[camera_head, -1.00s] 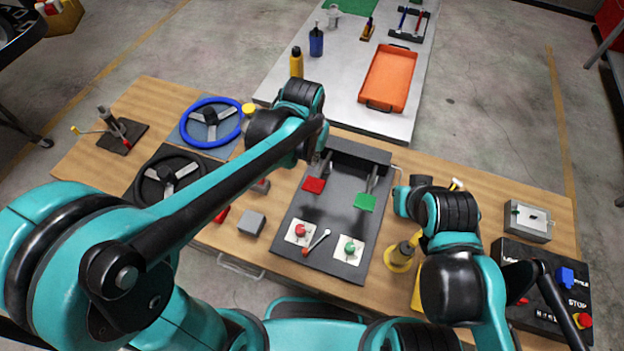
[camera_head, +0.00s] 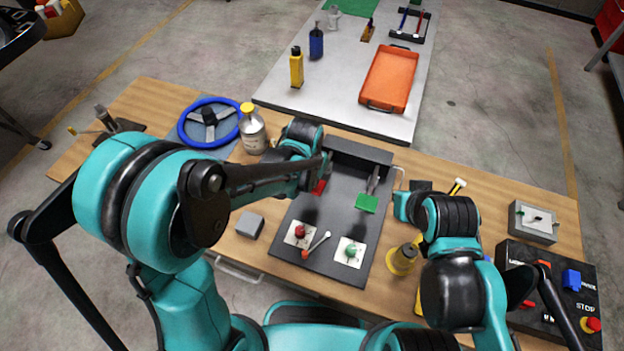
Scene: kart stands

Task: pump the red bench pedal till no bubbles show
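The red bench pedal (camera_head: 319,187) is on the dark pedal bench (camera_head: 325,262), partly hidden by my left gripper (camera_head: 325,168). That gripper is just above or at the pedal; I cannot tell whether it touches, or whether its fingers are open or shut. The green pedal (camera_head: 366,204) is uncovered to the right. My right gripper (camera_head: 403,205) is right of the bench, apart from the pedals, its fingers not clear. No bubbles can be made out at this size.
A red knob (camera_head: 300,231), a green knob (camera_head: 351,251) and a small lever (camera_head: 317,243) are at the bench's front. A yellow-capped clear bottle (camera_head: 252,132) and a blue steering wheel (camera_head: 209,122) stand left. A yellow funnel-like item (camera_head: 402,259) is to the right.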

